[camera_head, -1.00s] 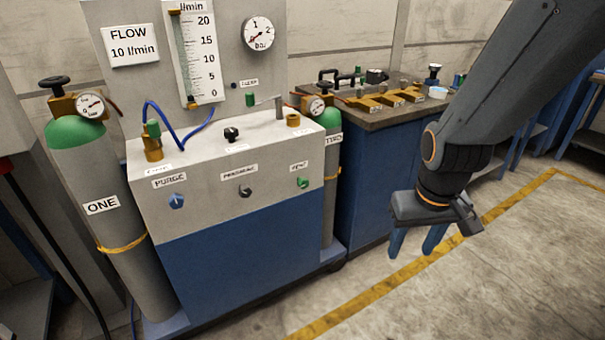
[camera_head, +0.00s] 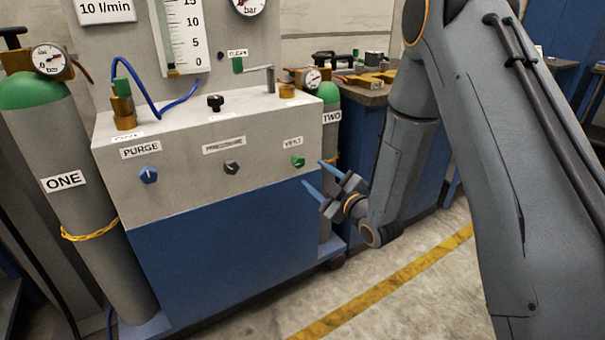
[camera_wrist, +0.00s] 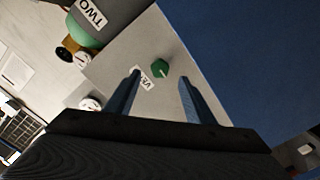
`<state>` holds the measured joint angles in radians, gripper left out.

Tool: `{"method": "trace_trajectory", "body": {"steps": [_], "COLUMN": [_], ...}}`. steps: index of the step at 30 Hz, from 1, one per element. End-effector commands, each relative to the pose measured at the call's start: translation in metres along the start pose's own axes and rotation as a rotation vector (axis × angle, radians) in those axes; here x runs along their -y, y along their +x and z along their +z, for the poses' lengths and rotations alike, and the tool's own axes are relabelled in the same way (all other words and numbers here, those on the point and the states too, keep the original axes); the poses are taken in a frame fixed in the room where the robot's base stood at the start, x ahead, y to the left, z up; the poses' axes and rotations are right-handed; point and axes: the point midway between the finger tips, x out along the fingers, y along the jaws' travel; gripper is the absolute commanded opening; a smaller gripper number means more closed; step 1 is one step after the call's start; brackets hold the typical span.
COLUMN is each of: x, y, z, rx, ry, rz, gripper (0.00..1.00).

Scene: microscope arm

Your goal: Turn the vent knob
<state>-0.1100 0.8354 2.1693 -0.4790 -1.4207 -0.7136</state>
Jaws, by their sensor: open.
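The vent knob (camera_head: 297,161) is small and green, on the right end of the grey panel front, under a white label that seems to read VENT (camera_head: 293,142). In the wrist view the green knob (camera_wrist: 160,68) shows a pale pointer line and lies ahead, between the lines of the two fingers. My gripper (camera_head: 316,177) is open and empty, with blue fingers pointing at the panel from the right. Its fingertips are just right of and below the knob in the head view. In the wrist view the fingers (camera_wrist: 160,75) seem short of the knob, and no contact shows.
Cylinder ONE (camera_head: 62,180) stands left, cylinder TWO (camera_head: 329,130) behind right. A workbench (camera_head: 372,97) is behind my arm. Floor at the right front is clear.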

Motion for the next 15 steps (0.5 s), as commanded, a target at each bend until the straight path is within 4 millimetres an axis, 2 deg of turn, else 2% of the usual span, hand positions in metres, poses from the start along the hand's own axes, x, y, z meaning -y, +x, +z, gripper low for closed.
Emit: {"method": "trace_trajectory", "body": {"steps": [5,15], "x": [0.002,0.002], "y": [0.009,0.059], "z": [-0.003,-0.004], "rx": [-0.033,-0.031], "ry": [-0.012,-0.01], "rz": [0.013,0.012], "gripper": [0.49,0.49]}}
